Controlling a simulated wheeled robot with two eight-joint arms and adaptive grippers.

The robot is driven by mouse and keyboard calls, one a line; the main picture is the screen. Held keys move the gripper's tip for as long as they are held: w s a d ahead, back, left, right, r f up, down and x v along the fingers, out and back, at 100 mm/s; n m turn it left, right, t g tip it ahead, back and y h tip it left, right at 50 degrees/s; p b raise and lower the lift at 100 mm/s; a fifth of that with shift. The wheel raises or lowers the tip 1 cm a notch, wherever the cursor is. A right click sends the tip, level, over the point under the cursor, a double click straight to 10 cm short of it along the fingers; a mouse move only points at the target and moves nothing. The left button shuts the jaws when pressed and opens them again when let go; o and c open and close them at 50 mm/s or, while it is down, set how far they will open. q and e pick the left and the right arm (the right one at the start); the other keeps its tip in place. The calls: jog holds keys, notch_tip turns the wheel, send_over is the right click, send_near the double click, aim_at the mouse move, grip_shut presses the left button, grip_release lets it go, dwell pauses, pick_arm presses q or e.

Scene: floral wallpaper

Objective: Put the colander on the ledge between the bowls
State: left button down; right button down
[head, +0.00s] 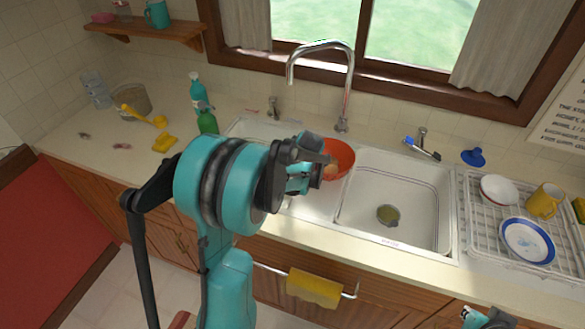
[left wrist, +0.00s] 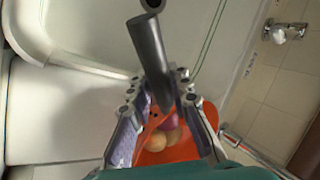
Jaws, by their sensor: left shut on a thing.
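The orange-red colander (head: 341,156) is at the sink, near the ledge (head: 332,192) between the two sink bowls; I cannot tell if it touches the ledge. In the left wrist view the colander (left wrist: 206,112) holds tan round things and a pinkish one. My left gripper (head: 318,172) is shut on the colander, and its fingers show in the left wrist view (left wrist: 165,135). The right sink bowl (head: 415,215) shows a drain. The left sink bowl is mostly hidden by my left arm. My right gripper (head: 487,318) is partly in view at the bottom right; its jaws are unclear.
The tall faucet (head: 346,95) rises behind the colander. A dish rack (head: 480,235) with a bowl, plate and yellow mug stands right of the sink. Bottles (head: 207,120), a yellow sponge (head: 164,142) and a pot (head: 132,101) are on the left counter. A yellow towel (head: 314,288) hangs in front.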

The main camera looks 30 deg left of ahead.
pick_arm(q)
jog(key=shift+r, duration=0.1)
jog(key=c, duration=1.4)
grip_release()
jog(key=shift+s, duration=0.1)
